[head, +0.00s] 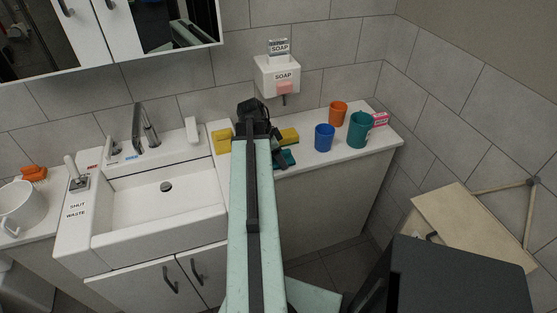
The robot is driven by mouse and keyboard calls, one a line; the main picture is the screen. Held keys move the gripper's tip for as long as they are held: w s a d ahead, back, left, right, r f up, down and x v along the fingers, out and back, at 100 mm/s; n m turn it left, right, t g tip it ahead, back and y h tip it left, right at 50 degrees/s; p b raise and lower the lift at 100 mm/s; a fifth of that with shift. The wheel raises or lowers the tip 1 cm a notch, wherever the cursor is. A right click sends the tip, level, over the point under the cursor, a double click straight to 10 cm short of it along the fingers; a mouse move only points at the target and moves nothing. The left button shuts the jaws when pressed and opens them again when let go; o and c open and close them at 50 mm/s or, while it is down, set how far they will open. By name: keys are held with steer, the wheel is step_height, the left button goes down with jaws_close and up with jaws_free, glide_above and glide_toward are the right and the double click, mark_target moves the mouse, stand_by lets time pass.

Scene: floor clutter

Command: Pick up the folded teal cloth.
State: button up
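The folded teal cloth (287,157) lies on the white counter near its front edge, right of the sink. It is partly hidden behind my arm and gripper. My gripper (262,128) is at the end of my outstretched arm, over the counter and close to the cloth. The fingers are dark and small in this view, so I cannot tell whether they are open or touching the cloth.
Yellow items (222,140) (289,135) lie on both sides of my gripper. A blue cup (324,138), an orange cup (338,113) and a teal cup (359,129) stand to the right. The sink (160,205) is left; a soap dispenser (277,76) hangs on the wall behind.

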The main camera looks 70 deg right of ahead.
steer(key=shift+c, duration=1.1)
step_height(320, 180, up, 10)
steer(key=p, duration=1)
steer(key=shift+r, duration=0.1)
